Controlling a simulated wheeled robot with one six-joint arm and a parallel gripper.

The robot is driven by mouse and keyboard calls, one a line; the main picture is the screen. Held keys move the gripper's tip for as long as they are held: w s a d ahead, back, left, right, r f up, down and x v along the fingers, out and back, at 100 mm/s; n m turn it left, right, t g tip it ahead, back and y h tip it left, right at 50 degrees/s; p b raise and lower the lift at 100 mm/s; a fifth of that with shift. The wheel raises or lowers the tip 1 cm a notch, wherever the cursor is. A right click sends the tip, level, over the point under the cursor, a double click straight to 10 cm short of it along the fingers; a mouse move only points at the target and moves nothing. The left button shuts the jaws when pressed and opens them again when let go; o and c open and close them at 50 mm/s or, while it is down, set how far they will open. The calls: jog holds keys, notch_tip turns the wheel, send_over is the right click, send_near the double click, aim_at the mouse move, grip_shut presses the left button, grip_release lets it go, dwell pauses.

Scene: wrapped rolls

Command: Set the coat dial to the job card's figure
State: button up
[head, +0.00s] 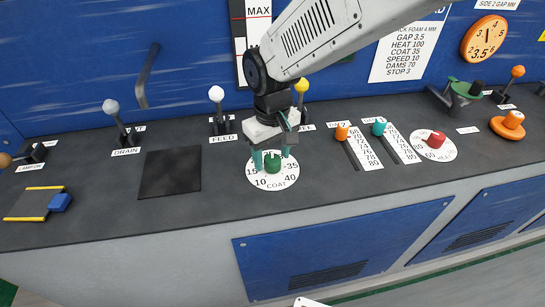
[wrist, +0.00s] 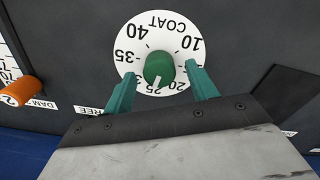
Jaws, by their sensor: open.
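The coat dial has a green knob (head: 272,163) on a round white plate (head: 272,184) marked COAT. In the wrist view the knob (wrist: 159,68) appears upside down, and its white pointer mark faces the stretch between 25 and 20, nearer 25. The job card (head: 408,47) on the back panel reads COAT 35, among other lines. My gripper (head: 271,160) is over the dial, its teal fingers open on either side of the knob. In the wrist view the gripper (wrist: 161,75) shows a gap between each finger and the knob. The 30 mark is hidden or too unclear to read.
The FEED lever (head: 216,95) and a yellow-knobbed lever (head: 301,87) stand behind the dial. Orange (head: 342,131) and teal (head: 379,126) sliders and a red dial (head: 436,139) are to the right. A flat dark plate (head: 170,173) lies left.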

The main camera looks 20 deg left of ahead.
jog(key=shift+f, duration=0.85)
jog(key=c, duration=1)
